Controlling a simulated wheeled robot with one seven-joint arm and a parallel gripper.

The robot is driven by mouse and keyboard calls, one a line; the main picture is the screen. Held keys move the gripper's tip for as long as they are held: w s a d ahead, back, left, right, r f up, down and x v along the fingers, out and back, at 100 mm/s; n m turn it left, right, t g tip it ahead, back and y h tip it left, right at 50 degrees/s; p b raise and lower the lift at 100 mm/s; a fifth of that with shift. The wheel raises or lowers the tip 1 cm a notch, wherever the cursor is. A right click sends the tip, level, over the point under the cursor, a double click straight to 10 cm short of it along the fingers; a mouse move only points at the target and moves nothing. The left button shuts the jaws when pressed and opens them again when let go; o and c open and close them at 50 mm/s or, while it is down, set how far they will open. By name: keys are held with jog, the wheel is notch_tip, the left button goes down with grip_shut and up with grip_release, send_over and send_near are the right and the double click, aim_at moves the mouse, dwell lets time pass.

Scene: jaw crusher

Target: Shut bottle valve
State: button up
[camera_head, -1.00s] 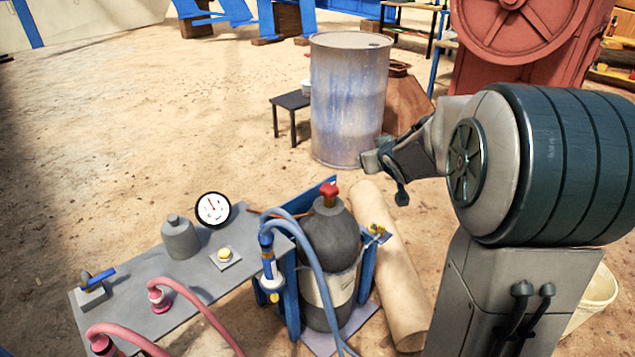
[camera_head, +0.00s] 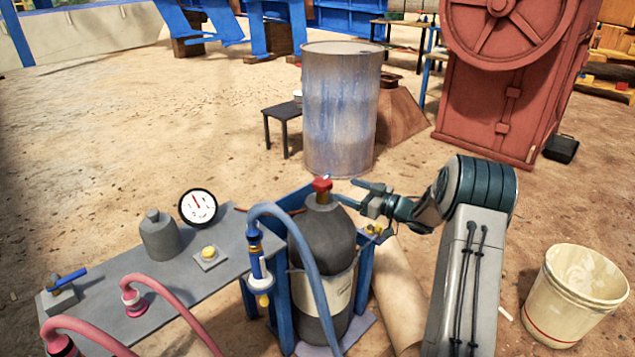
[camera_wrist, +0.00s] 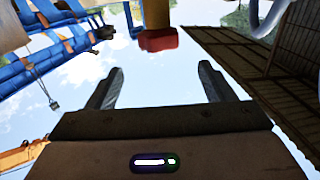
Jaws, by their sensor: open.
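The grey gas bottle (camera_head: 325,240) stands upright in a blue stand beside the bench. Its red valve knob (camera_head: 321,185) sits on a brass neck at the top. My gripper (camera_head: 352,190) is open and empty, just right of the knob and pointing left at it. In the wrist view, the red knob (camera_wrist: 160,41) shows beyond the fingertips, roughly between the lines of the two fingers of my gripper (camera_wrist: 160,78). It is not between the fingers. The brass neck (camera_wrist: 155,12) shows above the knob there, cut off by the frame.
A grey bench (camera_head: 150,300) at left carries a pressure gauge (camera_head: 198,207), a yellow button (camera_head: 209,252) and a blue-handled valve (camera_head: 62,288). A blue hose (camera_head: 312,262) arches before the bottle. A rusty drum (camera_head: 341,110) stands behind; a bucket (camera_head: 575,295) stands right.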

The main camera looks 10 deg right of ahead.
aim_at(317, 178)
jog(key=b+x, duration=0.1)
jog(key=x, duration=1)
jog(key=shift+w+a+b, duration=0.25)
jog(key=shift+a+b, duration=0.05)
jog(key=shift+c, duration=0.2)
jog(key=c, duration=0.9)
